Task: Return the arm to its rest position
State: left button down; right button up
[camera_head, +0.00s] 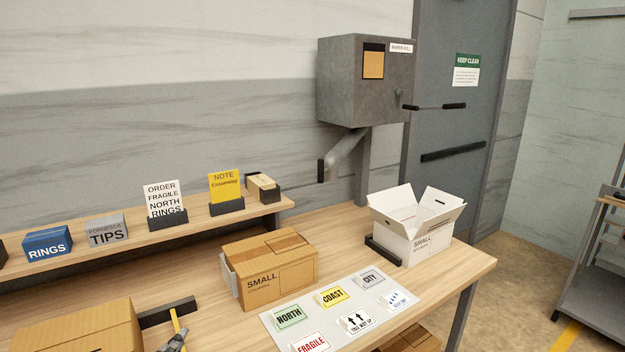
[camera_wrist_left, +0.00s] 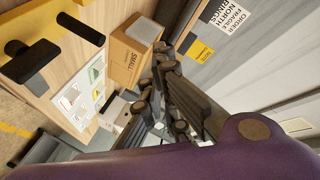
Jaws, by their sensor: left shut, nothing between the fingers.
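My purple arm link fills the bottom of that view. My right gripper is not in view.
The closed SMALL box (camera_head: 270,268), another cardboard box (camera_head: 95,328) and a black bar (camera_head: 168,312) are on the workbench. An open white box (camera_head: 415,222) stands right, behind a label sheet (camera_head: 352,295). A shelf (camera_head: 130,238) holds signs behind.

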pick_arm(q)
jog(key=s+a+f+n+g+y, duration=0.15)
jog(key=s+f+n+g, duration=0.5)
jog(key=s+f, duration=0.7)
jog(key=s+d+f+n+g+h, duration=0.1)
jog(key=s+d+f+g, duration=0.2)
jog(key=s, duration=0.5)
jog(key=s+d+f+n+g+h, duration=0.1)
jog(key=s+f+g, duration=0.35)
jog(key=s, duration=0.35)
jog(key=w+d+f+t+b, duration=0.1)
jog(key=w+d+f+t, duration=0.1)
jog(key=f, duration=0.5)
jog(key=w+d+f+t+h+b, duration=0.1)
jog(key=w+f+t, duration=0.3)
jog(key=f, duration=0.3)
jog(key=shift+d+f+t, duration=0.2)
jog(key=shift+d+t, duration=0.15)
jog(key=shift+t, duration=0.05)
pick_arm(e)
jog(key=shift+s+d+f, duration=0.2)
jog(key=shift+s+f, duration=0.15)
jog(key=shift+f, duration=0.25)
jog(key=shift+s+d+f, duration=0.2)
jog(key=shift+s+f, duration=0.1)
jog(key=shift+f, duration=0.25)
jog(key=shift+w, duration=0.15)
